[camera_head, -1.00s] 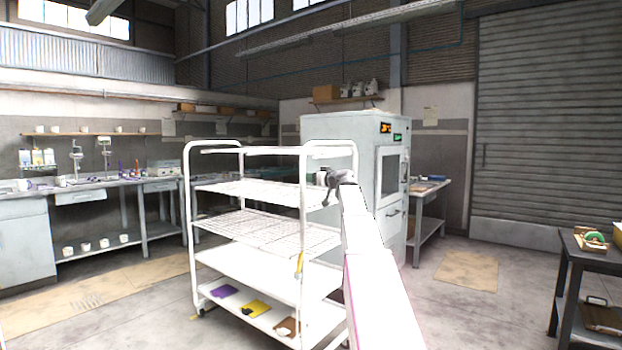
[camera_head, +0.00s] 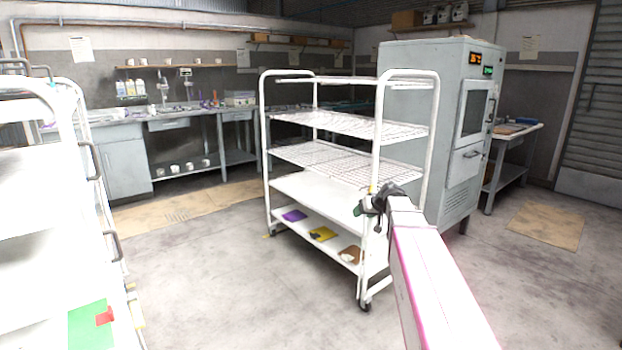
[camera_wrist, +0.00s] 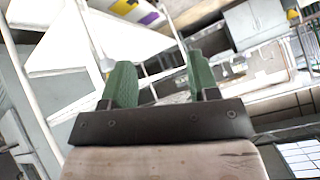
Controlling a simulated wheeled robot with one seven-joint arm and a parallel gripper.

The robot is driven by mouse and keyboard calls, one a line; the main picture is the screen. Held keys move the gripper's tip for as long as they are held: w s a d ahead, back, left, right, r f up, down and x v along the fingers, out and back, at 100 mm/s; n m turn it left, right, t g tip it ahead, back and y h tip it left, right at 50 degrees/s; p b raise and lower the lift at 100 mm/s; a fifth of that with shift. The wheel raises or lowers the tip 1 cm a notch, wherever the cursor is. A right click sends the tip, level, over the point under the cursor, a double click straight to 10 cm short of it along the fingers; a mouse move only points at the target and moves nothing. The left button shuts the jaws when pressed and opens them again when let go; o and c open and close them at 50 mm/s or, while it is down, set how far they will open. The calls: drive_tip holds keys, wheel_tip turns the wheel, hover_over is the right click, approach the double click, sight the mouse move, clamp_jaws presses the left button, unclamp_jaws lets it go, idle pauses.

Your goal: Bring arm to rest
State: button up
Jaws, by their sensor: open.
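My arm reaches forward from the bottom right in the head view. My gripper (camera_head: 366,207) is at its end, in front of the lower right part of a white wheeled rack (camera_head: 318,187). In the wrist view my gripper (camera_wrist: 160,82) shows two green fingers set wide apart with nothing between them. Parts of the rack's shelves (camera_wrist: 80,55) show beyond the fingers, tilted in the picture. Whether the gripper touches the rack cannot be told.
A second white rack (camera_head: 75,200) stands close at the left. A grey cabinet machine (camera_head: 425,90) stands behind the middle rack. Purple, yellow and brown items lie on the rack's lowest shelf. Open concrete floor (camera_head: 210,270) lies between the racks and at the right.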

drive_tip(key=s+a+f+m+g+h, duration=0.1)
drive_tip(key=s+f+g+h, duration=0.1)
drive_tip(key=s+f, duration=0.8)
drive_tip(key=s+f+m+g+h, duration=0.2)
drive_tip(key=s+f+g, duration=0.3)
drive_tip(key=s+f, duration=0.6)
drive_tip(key=s+h, duration=0.1)
drive_tip(key=s, duration=0.5)
drive_tip(key=shift+a, duration=0.35)
